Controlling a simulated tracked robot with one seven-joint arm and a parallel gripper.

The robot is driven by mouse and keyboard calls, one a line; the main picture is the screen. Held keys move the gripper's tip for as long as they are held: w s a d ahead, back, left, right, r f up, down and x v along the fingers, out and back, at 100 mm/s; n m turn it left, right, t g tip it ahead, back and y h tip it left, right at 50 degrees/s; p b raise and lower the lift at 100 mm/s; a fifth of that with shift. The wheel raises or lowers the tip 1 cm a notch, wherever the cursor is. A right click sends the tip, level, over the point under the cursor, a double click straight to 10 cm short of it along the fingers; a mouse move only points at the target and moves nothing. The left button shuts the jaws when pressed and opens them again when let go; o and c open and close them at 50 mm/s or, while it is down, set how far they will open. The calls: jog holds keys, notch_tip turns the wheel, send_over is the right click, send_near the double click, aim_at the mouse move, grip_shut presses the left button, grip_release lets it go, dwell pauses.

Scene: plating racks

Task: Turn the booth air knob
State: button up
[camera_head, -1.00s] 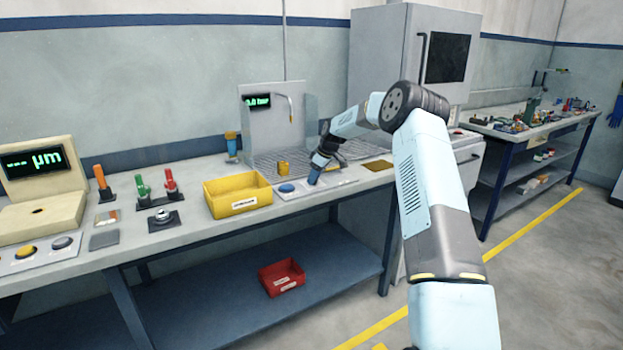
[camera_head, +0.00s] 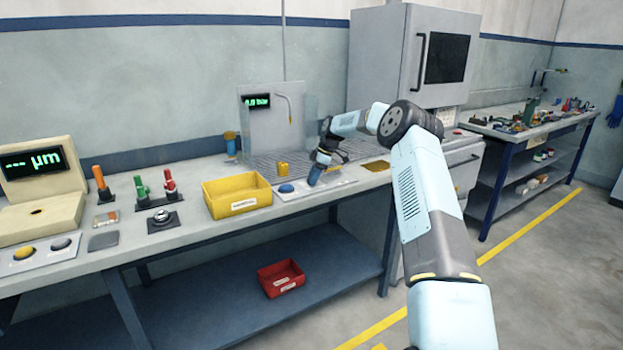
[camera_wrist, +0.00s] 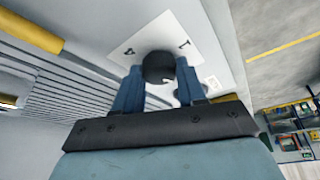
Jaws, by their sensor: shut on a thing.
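The booth air knob (camera_wrist: 158,66) is a dark round knob on a white marked plate (camera_wrist: 190,35) in the wrist view. My gripper (camera_wrist: 157,80) is shut on it, one blue finger on each side. In the head view my gripper (camera_head: 314,177) points down at the light control panel (camera_head: 338,182) on the bench's front edge and hides the knob. The booth (camera_head: 268,125) behind has a small green display (camera_head: 257,101) in bar; its digits are hard to read.
A blue button (camera_head: 287,188) sits just left of my gripper. A yellow bin (camera_head: 237,195) stands farther left. A small yellow piece (camera_head: 283,168) stands on the slatted booth floor behind. A tall grey cabinet (camera_head: 380,55) rises at the back right.

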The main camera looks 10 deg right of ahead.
jog(key=shift+s+a+f, duration=0.25)
jog(key=o, duration=1)
jog(key=shift+d+r, duration=0.1)
jog(key=shift+d, duration=0.05)
jog(key=shift+r, duration=0.1)
jog(key=shift+w+d+r, duration=0.1)
jog(key=shift+d+r, duration=0.1)
jog(key=shift+r, duration=0.15)
jog(key=v, duration=1.2)
jog(key=shift+d+r, duration=0.1)
jog(key=shift+r, duration=0.3)
